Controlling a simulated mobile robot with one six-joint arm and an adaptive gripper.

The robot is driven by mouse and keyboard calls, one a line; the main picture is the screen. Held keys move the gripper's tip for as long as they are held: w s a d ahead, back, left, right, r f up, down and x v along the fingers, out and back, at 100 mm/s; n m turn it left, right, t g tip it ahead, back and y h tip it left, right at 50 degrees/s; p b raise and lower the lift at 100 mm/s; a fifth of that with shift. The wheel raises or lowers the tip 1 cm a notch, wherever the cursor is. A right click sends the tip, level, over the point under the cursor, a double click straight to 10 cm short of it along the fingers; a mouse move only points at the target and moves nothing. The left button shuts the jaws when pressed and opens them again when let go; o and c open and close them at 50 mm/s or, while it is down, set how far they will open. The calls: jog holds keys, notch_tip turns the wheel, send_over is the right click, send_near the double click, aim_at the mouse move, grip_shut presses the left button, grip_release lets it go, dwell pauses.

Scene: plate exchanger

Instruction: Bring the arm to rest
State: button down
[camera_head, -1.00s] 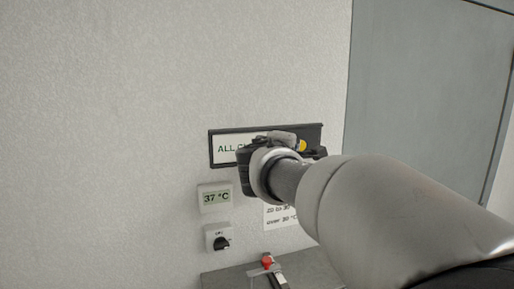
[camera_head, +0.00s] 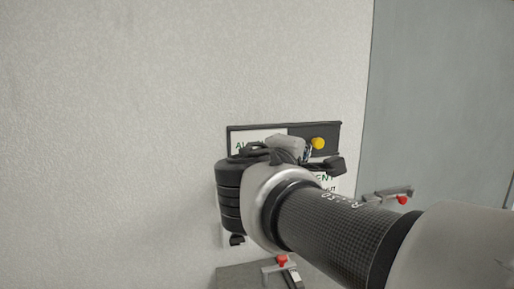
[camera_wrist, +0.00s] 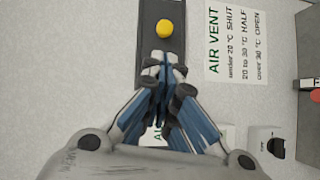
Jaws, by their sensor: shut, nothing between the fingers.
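My gripper (camera_wrist: 166,88) is shut and empty in the wrist view, its blue-padded fingers together in front of the dark sign rail (camera_wrist: 173,50). A yellow knob (camera_wrist: 165,29) on the rail lies just beyond the fingertips. I cannot tell if the fingertips touch the rail. In the head view my arm reaches in from the right, and my wrist hides most of the gripper. The rail (camera_head: 333,133) and its yellow knob (camera_head: 318,143) show behind it.
An air vent notice (camera_wrist: 237,45) and a black-knobbed switch (camera_wrist: 276,148) are on the wall. A grey box (camera_head: 240,275) with a red-tipped lever (camera_head: 281,261) is below. Another red-tipped lever (camera_head: 402,199) is at right. The wall at left is clear.

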jog(key=shift+f, duration=0.1)
jog(key=s+d+f+m+g+b, duration=0.1)
jog(key=s+d+f+m+g, duration=0.15)
jog(key=s+f, duration=0.35)
jog(key=s+d+f+m+g+y+b, duration=0.1)
jog(key=s+d+f+m+g+b, duration=0.1)
jog(key=s+d+f, duration=0.35)
jog(key=s+d+f+m+g+b, duration=0.1)
jog(key=s+d+f+m+g, duration=0.2)
jog(key=f, duration=0.5)
jog(key=s+a+f+m+g+y+b, duration=0.1)
jog(key=s+a+f+m+y, duration=0.1)
jog(key=s+f, duration=0.5)
jog(key=s+a+f+m+g+y+b, duration=0.2)
jog(key=s+a+f+y, duration=0.2)
jog(key=s+a+f, duration=0.2)
notch_tip(320, 180, down, 3)
jog(key=shift+s+a+f, duration=0.1)
jog(key=shift+s+a, duration=0.1)
jog(key=shift+s, duration=0.9)
jog(key=c, duration=2.4)
grip_release()
